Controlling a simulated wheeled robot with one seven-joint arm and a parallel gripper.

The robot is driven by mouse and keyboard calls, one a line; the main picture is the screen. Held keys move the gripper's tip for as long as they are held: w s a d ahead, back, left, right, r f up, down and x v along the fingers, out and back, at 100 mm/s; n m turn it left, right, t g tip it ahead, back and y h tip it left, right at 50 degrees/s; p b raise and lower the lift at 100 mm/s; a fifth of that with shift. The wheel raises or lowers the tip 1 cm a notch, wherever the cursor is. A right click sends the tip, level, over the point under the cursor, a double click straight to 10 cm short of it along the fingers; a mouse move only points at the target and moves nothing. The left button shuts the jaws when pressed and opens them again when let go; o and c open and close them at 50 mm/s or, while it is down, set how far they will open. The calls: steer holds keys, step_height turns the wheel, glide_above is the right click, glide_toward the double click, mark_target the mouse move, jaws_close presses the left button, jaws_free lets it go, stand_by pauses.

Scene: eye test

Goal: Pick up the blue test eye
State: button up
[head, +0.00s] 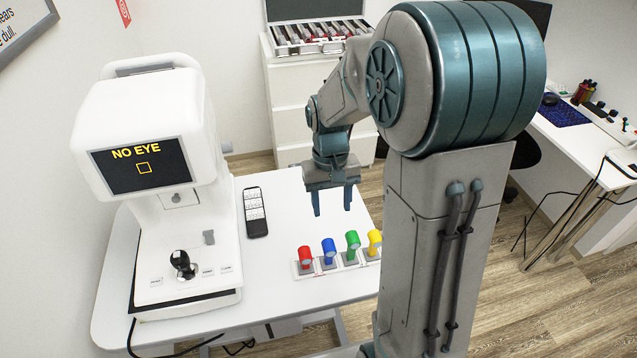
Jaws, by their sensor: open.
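The blue test eye (329,249) stands in a low white holder (338,268) near the front right of the white table. It is in a row between a red test eye (305,256) on its left and a green one (352,242) on its right. A yellow test eye (374,240) stands at the right end. My gripper (332,205) is open, with its fingers pointing down. It appears above the table, behind the row, and nothing shows between its fingers.
A white eye-testing machine (157,110) with a "NO EYE" screen stands on the left of the table (285,215). A drawer cabinet (291,98) stands behind, and a desk (590,130) is at right. The table between remote and holder is clear.

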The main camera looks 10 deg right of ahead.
steer(key=g+p, duration=0.2)
glide_toward(328, 242)
steer(key=r, duration=0.1)
steer(key=b+x, duration=0.7)
steer(key=x, duration=0.3)
steer(key=shift+f, duration=0.4)
steer(key=c, duration=0.7)
steer(key=shift+r, duration=0.2)
steer(key=shift+c, duration=0.2)
steer(key=shift+r+p, duration=1.4)
steer(key=shift+r, duration=0.45)
